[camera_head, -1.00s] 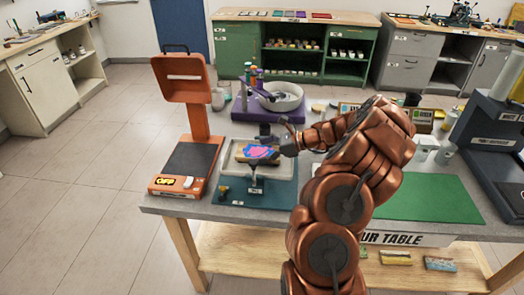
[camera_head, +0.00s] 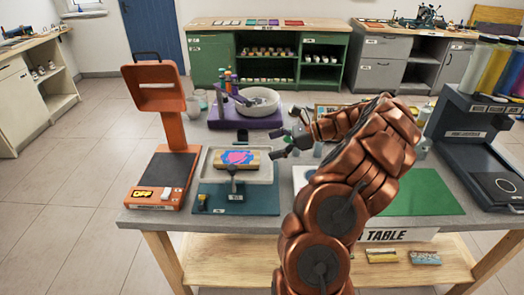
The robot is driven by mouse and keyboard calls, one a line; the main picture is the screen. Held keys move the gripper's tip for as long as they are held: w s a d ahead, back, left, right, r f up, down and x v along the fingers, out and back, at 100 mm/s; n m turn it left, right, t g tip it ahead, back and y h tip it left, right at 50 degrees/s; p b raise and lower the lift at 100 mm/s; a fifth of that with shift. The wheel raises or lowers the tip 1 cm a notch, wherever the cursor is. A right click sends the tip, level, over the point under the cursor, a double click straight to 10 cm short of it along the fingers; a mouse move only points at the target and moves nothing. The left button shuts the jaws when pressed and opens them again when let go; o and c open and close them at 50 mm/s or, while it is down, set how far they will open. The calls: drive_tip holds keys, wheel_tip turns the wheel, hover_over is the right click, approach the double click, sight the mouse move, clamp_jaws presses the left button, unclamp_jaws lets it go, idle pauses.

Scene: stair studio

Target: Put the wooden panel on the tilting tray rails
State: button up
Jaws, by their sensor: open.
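The wooden panel (camera_head: 250,158), painted with a pink and blue shape, lies on the grey tilting tray (camera_head: 207,172) on its teal base (camera_head: 262,201). I cannot make out the rails under it. A knob on a post stands at the tray's front edge. My gripper (camera_head: 278,148) is open and empty, just to the right of and above the panel, apart from it. The arm comes in from the lower right and hides part of the table behind it.
An orange machine (camera_head: 172,165) with an OFF label stands left of the tray. A purple stand with a white bowl (camera_head: 258,101) is behind it. A green mat (camera_head: 425,192) lies to the right, with a dark machine (camera_head: 470,145) beyond.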

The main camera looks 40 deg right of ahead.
drive_tip(key=a+r+n+g, duration=0.2)
drive_tip(key=a+r+n, duration=0.1)
drive_tip(key=a, duration=0.4)
drive_tip(key=a+r+n+g, duration=0.2)
drive_tip(key=a+n, duration=0.1)
drive_tip(key=a, duration=0.5)
drive_tip(key=s+a+r+n+g+h, duration=0.15)
drive_tip(key=s+a+n, duration=0.25)
drive_tip(key=a, duration=0.4)
drive_tip(key=s+a+r+n+g, duration=0.1)
drive_tip(key=s+a+n+g, duration=0.25)
drive_tip(key=a, duration=0.35)
drive_tip(key=s+a+f+n+g+h, duration=0.2)
drive_tip(key=s+a+n+h, duration=0.35)
drive_tip(key=s, duration=0.65)
drive_tip(key=s+d+f+n+h, duration=0.1)
drive_tip(key=s+n, duration=0.2)
drive_tip(key=s, duration=0.2)
drive_tip(key=s+d+f+n+h, duration=0.2)
drive_tip(key=s+n, duration=0.2)
drive_tip(key=s, duration=0.2)
drive_tip(key=shift+s+d+f, duration=0.2)
drive_tip(key=shift+s+d, duration=0.05)
drive_tip(key=shift+d, duration=0.05)
